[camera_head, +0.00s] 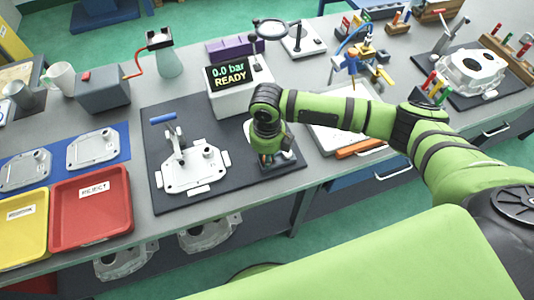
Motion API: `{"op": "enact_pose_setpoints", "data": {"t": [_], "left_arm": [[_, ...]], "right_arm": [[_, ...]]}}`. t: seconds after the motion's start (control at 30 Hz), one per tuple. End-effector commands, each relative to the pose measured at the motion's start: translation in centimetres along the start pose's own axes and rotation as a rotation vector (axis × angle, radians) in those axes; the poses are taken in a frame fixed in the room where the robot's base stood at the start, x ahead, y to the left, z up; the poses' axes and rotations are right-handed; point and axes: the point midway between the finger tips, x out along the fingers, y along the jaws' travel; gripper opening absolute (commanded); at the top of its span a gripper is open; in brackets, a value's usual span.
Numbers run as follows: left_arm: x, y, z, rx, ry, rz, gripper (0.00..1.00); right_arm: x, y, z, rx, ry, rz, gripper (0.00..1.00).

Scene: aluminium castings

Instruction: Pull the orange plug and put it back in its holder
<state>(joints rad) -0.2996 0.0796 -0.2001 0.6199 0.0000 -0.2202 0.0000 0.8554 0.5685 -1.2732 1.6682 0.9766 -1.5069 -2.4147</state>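My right gripper (268,158) points down over the right end of the dark mat (230,185), below the display box. Its fingers are mostly hidden under my wrist, and I cannot tell whether they are open or shut. A small reddish-orange spot shows beside the fingers; I cannot tell whether it is the orange plug. A light metal part under the gripper is mostly covered. I cannot clearly make out the plug's holder. A flat casting (191,175) with a clamp and a blue handle lies left of the gripper. My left gripper is not in view.
The display box (226,97) reads "0.0 bar READY" and stands just behind my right gripper. Red (90,212) and yellow (20,232) trays lie at left. A white tray with an orange tool (361,148) is to the right. A casting (470,72) and plug racks stand far right.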

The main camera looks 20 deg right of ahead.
Motion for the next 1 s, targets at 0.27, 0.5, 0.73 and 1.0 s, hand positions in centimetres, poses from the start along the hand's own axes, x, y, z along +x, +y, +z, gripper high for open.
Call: {"op": "enact_pose_setpoints", "data": {"t": [0.27, 0.5, 0.73, 1.0], "left_arm": [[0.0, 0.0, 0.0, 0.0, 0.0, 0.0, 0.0], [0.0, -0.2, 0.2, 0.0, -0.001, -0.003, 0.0], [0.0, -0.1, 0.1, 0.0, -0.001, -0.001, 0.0], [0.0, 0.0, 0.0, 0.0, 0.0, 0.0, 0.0]], "right_arm": [[0.0, 0.0, 0.0, 0.0, 0.0, 0.0, 0.51], [-0.5, 0.0, 0.1, 0.0, -0.001, 0.001, 0.51], [-4.5, 0.0, 0.2, -0.001, -0.006, 0.001, 0.51], [-9.9, 0.0, 0.1, -0.002, -0.004, 0.0, 0.51]]}}
